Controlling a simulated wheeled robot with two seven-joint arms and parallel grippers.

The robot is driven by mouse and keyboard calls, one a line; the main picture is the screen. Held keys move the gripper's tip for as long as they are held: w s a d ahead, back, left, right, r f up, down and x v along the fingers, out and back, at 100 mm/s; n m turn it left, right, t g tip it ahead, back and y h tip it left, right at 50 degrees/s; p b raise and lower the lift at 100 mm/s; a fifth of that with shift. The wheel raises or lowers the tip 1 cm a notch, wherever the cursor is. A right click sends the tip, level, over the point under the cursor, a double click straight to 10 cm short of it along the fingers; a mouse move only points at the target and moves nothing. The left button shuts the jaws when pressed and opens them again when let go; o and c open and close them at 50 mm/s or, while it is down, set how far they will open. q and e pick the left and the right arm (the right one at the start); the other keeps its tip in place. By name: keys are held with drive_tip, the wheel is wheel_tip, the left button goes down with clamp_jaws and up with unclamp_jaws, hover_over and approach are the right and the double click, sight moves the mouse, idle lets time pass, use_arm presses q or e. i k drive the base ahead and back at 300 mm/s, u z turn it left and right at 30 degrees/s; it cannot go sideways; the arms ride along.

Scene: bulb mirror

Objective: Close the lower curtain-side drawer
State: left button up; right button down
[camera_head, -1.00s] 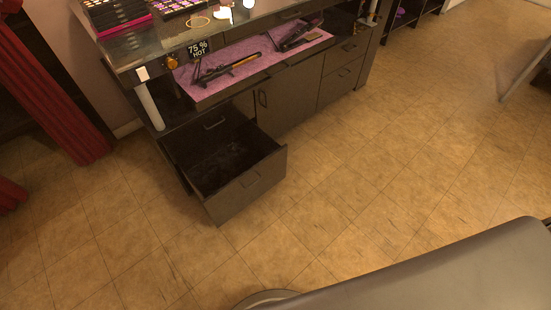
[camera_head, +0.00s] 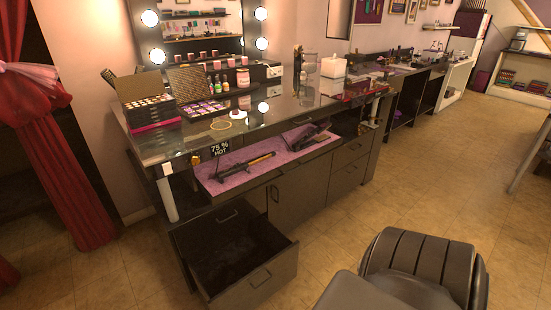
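The lower drawer (camera_head: 254,285) on the red-curtain side of the dark vanity (camera_head: 300,190) is pulled far out. Its inside is dark and looks empty, and its front has a bar handle. A drawer front with a handle (camera_head: 228,216) shows just above and behind it, in the cabinet face. The red curtain (camera_head: 62,165) hangs at the left. Neither of my grippers shows in the head view.
A dark salon chair (camera_head: 415,275) stands at the lower right, a short gap from the open drawer. A purple-lined tray (camera_head: 220,178) with hot tools sits above the drawers. Tiled floor (camera_head: 450,170) is clear at the right.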

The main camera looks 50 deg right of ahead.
sight(256, 257)
drive_tip(key=i, duration=0.9)
drive_tip(key=z, duration=1.2)
